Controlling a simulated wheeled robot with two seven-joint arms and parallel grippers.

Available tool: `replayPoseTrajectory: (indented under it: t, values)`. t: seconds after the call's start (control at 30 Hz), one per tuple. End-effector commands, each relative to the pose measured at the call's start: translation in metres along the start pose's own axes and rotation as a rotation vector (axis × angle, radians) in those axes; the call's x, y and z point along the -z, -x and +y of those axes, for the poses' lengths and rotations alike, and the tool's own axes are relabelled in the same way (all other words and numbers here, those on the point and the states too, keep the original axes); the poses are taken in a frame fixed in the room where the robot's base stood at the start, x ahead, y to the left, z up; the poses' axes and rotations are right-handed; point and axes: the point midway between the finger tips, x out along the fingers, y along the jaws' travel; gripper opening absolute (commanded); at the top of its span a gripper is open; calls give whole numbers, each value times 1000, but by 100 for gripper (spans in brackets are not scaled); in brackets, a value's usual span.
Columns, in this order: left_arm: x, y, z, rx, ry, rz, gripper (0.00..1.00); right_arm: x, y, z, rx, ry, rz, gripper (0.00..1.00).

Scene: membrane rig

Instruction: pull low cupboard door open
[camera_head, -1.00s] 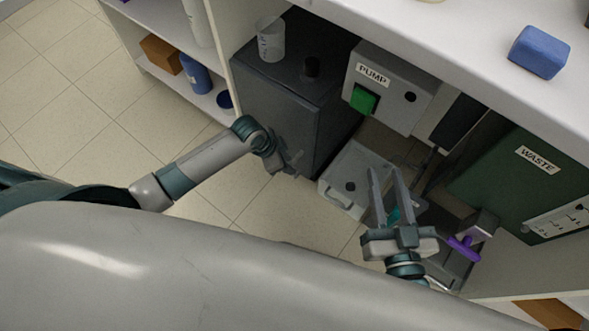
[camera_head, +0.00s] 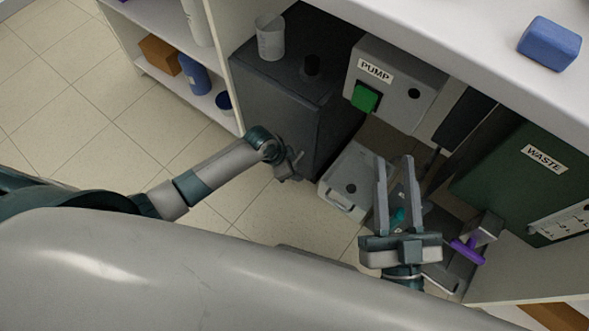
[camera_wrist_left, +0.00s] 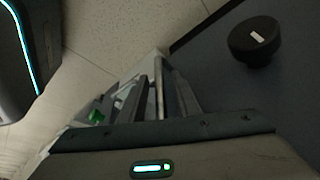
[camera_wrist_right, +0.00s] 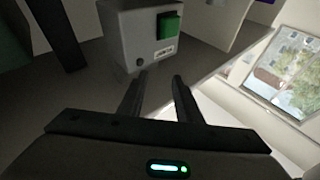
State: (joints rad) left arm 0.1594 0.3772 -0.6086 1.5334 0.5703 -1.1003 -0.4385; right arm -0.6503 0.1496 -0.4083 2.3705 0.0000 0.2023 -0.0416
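A dark grey low cabinet (camera_head: 270,110) stands under the counter; I take it for the cupboard, though its door outline and any handle are not clear. My left gripper (camera_head: 290,170) is at its lower right front edge. In the left wrist view a dark panel (camera_wrist_left: 225,75) fills the right side, with a round black knob (camera_wrist_left: 255,42) away from the fingers. A thin pale bar (camera_wrist_left: 159,92) shows between the left fingers; I cannot tell whether they grip it. My right gripper (camera_head: 397,185) is open and empty in front of the grey tray area.
A beaker (camera_head: 270,40) stands on the cabinet. The grey pump box (camera_head: 395,85) with a green button and the green waste container (camera_head: 510,175) are to the right. A grey container (camera_head: 345,185) and a purple-handled valve (camera_head: 467,250) sit low. Tiled floor (camera_head: 80,110) is clear at left.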

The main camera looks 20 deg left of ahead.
Motion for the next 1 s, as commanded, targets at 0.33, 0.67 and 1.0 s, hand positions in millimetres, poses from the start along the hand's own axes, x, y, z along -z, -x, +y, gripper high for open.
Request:
replayPoseTrajectory:
  t: [0.33,0.67,1.0]
  values:
    - [0,0,0,0,0,0,0,0,0,0,0,0,0,31]
    - [-7,4,4,-13,-29,-1,0,-10,-1,3,-5,-3,-63,31]
    - [-42,19,14,-68,-165,-6,0,-50,3,16,-28,-11,-290,31]
